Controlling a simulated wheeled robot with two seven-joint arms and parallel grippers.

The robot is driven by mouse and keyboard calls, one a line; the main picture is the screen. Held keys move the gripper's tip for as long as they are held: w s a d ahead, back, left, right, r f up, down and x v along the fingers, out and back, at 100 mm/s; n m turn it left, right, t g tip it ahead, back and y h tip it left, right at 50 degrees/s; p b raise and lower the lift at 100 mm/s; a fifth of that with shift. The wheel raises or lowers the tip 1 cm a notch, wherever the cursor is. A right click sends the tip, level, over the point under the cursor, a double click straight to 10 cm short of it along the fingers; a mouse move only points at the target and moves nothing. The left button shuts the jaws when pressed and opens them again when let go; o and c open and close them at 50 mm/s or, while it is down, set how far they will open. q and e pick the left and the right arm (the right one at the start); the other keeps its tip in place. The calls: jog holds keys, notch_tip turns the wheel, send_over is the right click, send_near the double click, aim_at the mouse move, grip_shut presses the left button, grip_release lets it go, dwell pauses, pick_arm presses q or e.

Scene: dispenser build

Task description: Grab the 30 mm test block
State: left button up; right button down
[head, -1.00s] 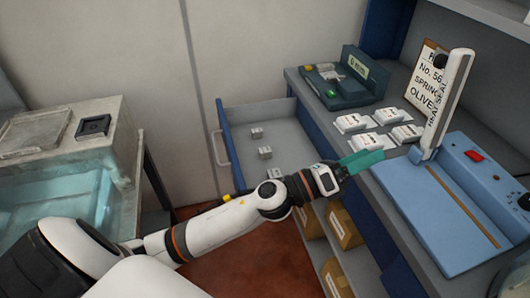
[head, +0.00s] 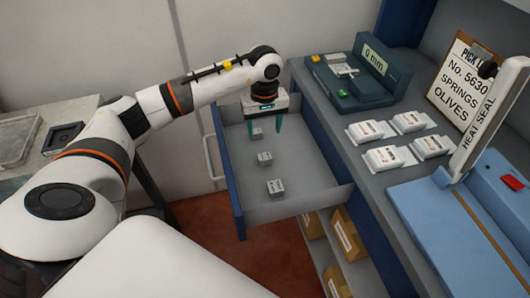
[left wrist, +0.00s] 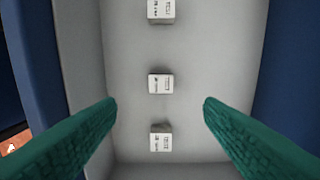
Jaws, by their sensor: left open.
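Three small pale grey blocks with printed labels lie in a row in the open drawer: a far block (head: 257,133), a middle block (head: 264,158) and a near block (head: 275,187). I cannot read which one is the 30 mm test block. My left gripper (head: 264,131) points down over the far part of the drawer, beside and above the far block, with its green fingers apart and empty. In the left wrist view, a top block (left wrist: 161,11), a middle block (left wrist: 160,82) and a bottom block (left wrist: 161,140) line up between the spread fingers, untouched.
The drawer (head: 310,200) has raised walls around the blocks. On the bench to its right are a dark green device (head: 365,75) with a display, several white packets (head: 390,157), a clipboard (head: 465,75) and a blue heat sealer (head: 430,205). Cardboard boxes (head: 347,235) sit on shelves below.

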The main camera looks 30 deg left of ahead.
aim_at(265, 156)
pick_arm(q)
jog(key=f, duration=0.1)
jog(key=f+b, duration=0.1)
jog(key=f, duration=0.1)
jog(key=shift+s+d+f+b, duration=0.15)
jog(key=shift+s+d+b, duration=0.1)
jog(key=shift+s+b, duration=0.1)
jog(key=f, duration=0.1)
jog(key=b, duration=0.1)
jog(key=f, duration=0.1)
jog(key=shift+w+a+f, duration=0.1)
jog(key=shift+w+f, duration=0.15)
jog(key=shift+f, duration=0.35)
notch_tip(265, 156, down, 4)
jog(key=b, duration=0.3)
jog(key=shift+w+a+f, duration=0.1)
jog(key=shift+w, duration=0.05)
jog(key=shift+f, duration=0.35)
jog(key=shift+r, duration=0.1)
jog(key=shift+c, duration=0.3)
pick_arm(e)
notch_tip(265, 156, down, 6)
jog(key=s, duration=0.2)
jog(key=shift+s+d+f, duration=0.2)
jog(key=shift+d+f, duration=0.05)
jog(key=shift+d, duration=0.15)
